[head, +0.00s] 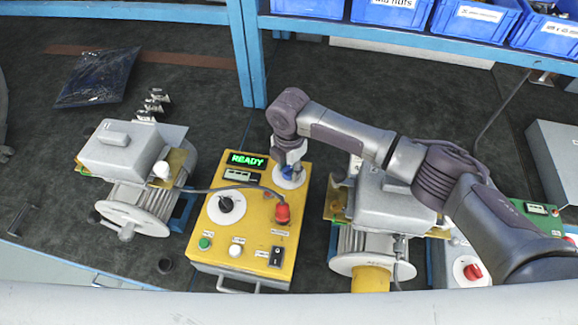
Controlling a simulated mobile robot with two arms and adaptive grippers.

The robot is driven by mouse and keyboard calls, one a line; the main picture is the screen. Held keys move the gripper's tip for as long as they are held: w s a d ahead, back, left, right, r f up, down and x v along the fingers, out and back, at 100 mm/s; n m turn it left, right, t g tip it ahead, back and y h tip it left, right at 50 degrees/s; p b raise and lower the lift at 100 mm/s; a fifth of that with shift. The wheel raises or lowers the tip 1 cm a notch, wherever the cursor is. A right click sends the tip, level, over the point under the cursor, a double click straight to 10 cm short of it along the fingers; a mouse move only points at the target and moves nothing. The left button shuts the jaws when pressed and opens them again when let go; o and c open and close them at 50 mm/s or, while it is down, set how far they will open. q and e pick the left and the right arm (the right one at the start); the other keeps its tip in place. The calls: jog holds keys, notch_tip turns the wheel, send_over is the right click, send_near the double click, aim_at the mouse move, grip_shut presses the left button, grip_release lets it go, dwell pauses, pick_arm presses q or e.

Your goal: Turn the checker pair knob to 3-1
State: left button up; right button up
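The yellow checker box (212,247) stands on the bench left of the middle, and its green display (246,160) reads READY. A black knob (231,206) sits on a white dial at its left side. A blue knob (288,174) sits on another white dial at its upper right. I cannot read the dial marks or tell which knob is the pair knob. My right gripper (289,165) points down at the blue knob and partly hides it. Whether its fingers touch or grip the knob is too small to tell. My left gripper is not in view.
A red plug (282,213) with a cable is on the checker's right side. A panel with a red knob (472,272) is at the right. Blue bins (470,20) line the shelf behind.

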aim_at(289, 168)
jog(key=o, duration=0.4)
notch_tip(289, 168, up, 12)
jog(key=shift+r, duration=0.1)
dwell(0.4)
jog(key=shift+f, duration=0.2)
